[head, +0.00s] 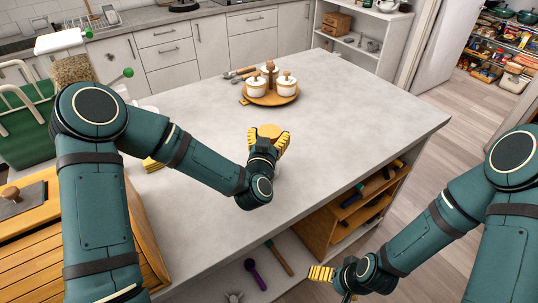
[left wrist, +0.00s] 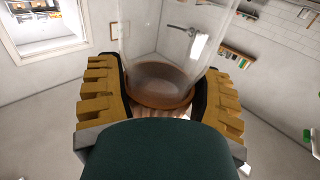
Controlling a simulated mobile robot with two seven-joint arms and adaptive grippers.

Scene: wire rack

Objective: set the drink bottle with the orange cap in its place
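The drink bottle shows in the head view as an orange cap (head: 268,131) between my left gripper's fingers, over the island counter. In the left wrist view its clear body (left wrist: 165,45) rises from an orange-brown rounded end. My left gripper (head: 268,143) has its yellow fingers on both sides of the bottle and is shut on it. The gripper hides most of the bottle in the head view, and I cannot tell its height above the counter. My right gripper (head: 321,273) is low at the right, beside the island, with no object visible in it; its finger opening is unclear.
The island counter (head: 340,110) is mostly clear. A wooden tray (head: 252,99) with white lidded jars stands at its back. A wooden box (head: 140,235) and a green basket (head: 27,130) are at the left. Stocked pantry shelves (head: 500,58) stand at the far right.

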